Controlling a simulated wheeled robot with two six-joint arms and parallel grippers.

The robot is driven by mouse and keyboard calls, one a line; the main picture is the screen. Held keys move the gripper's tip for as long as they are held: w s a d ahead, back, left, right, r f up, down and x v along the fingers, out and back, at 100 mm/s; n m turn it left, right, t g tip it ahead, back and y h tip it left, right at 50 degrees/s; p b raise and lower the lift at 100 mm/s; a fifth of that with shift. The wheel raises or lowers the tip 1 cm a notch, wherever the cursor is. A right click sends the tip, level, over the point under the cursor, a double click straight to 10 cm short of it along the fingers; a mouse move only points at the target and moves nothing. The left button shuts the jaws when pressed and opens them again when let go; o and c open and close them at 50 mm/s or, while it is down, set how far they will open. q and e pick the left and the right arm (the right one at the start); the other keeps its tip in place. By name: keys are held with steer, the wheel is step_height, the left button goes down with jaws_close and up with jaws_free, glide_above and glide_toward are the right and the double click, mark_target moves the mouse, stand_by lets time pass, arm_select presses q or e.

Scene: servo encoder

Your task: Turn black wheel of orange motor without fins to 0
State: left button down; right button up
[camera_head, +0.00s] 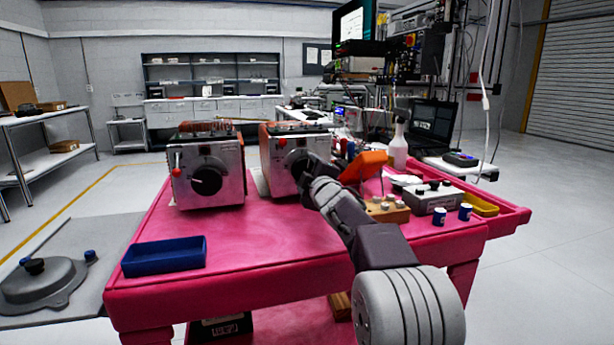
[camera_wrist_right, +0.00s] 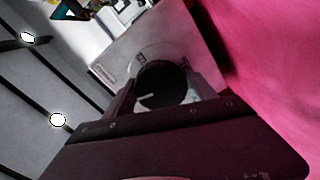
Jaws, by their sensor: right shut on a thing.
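Two boxy metal motors with orange-brown sides stand on the pink table (camera_head: 300,238). The left motor (camera_head: 225,190) has a black wheel (camera_head: 206,181) on its pale front. The right motor (camera_head: 280,178) is partly hidden by my right arm; its pale front also shows in the right wrist view (camera_wrist_right: 190,45). My right gripper (camera_head: 308,166) is at that front, its fingers on both sides of the right motor's black wheel (camera_wrist_right: 165,80), shut on it. A white mark on this wheel points to the lower left in the wrist view. I cannot tell which motor has fins. My left gripper is out of view.
A blue tray (camera_head: 165,256) lies at the table's front left. Right of my arm are an orange object (camera_head: 363,166), a wooden block with pegs (camera_head: 388,210), a grey box (camera_head: 433,197), blue-and-white cups (camera_head: 465,212) and a spray bottle (camera_head: 399,145). The table's front middle is clear.

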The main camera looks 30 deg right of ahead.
steer(key=shift+n, duration=1.2)
steer(key=shift+b, duration=0.3)
steer(key=o, duration=1.4)
steer(key=shift+n, duration=0.3)
steer(key=v, duration=0.9)
